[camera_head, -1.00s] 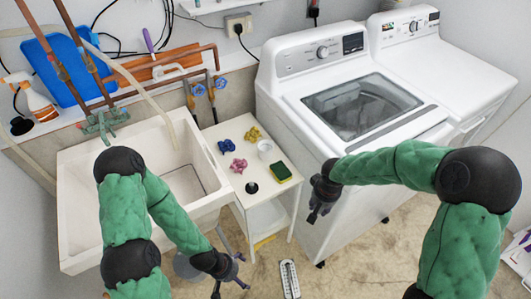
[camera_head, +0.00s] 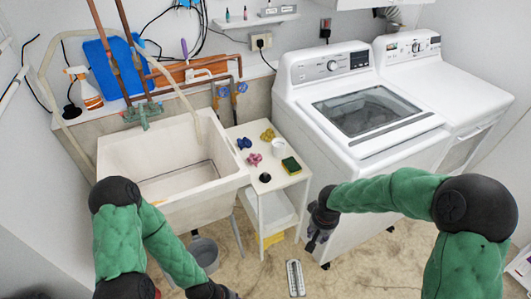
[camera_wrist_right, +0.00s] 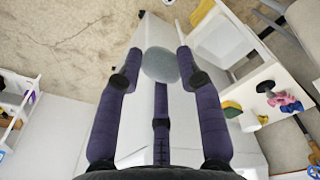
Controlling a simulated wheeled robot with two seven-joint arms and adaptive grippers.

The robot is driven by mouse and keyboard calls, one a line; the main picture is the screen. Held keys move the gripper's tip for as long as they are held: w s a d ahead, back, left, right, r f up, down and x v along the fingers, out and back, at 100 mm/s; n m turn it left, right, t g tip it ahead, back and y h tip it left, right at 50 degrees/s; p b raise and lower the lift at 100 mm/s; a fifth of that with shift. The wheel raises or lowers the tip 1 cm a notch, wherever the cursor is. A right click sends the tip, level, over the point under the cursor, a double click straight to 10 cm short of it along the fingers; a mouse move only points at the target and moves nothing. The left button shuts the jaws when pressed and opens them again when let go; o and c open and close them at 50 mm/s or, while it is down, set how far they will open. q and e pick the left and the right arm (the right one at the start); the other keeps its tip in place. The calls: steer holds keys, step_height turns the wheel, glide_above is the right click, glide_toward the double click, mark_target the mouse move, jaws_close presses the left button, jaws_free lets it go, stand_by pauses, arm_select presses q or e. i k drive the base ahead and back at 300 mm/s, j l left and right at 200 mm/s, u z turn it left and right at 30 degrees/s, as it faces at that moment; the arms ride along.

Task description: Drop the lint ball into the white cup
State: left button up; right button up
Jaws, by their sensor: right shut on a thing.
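A small white cup (camera_head: 278,146) stands upright on the little white side table (camera_head: 262,189), near its back right. My right gripper (camera_head: 314,240) is in front of the washing machine, to the right of the table and apart from the cup. In the right wrist view, its purple fingers (camera_wrist_right: 160,75) are closed around a grey round lint ball (camera_wrist_right: 160,65) at their tips. In the head view the ball is too small or hidden to make out. My left gripper (camera_head: 222,292) is at the bottom edge, partly cut off, so its fingers cannot be judged.
Close to the cup are a green-yellow sponge (camera_head: 291,165), yellow (camera_head: 267,135), pink (camera_head: 254,159) and blue (camera_head: 243,143) lumps and a small black item (camera_head: 265,177). The sink (camera_head: 170,165) is left of the table, the washing machine (camera_head: 365,110) right. A grey bucket (camera_head: 204,253) is on the floor.

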mark_target(278, 155)
steer(key=u, duration=1.7)
steer(key=k+l+u, duration=0.4)
steer(key=l+u, duration=0.15)
steer(key=l, duration=0.25)
steer(key=k+l+u, duration=0.3)
steer(key=k+l, duration=0.3)
steer(key=l, duration=0.15)
steer(key=k+l, duration=0.3)
steer(key=l, duration=0.15)
steer(key=k+l, duration=0.35)
steer(key=i+l, duration=0.3)
steer(key=l, duration=0.15)
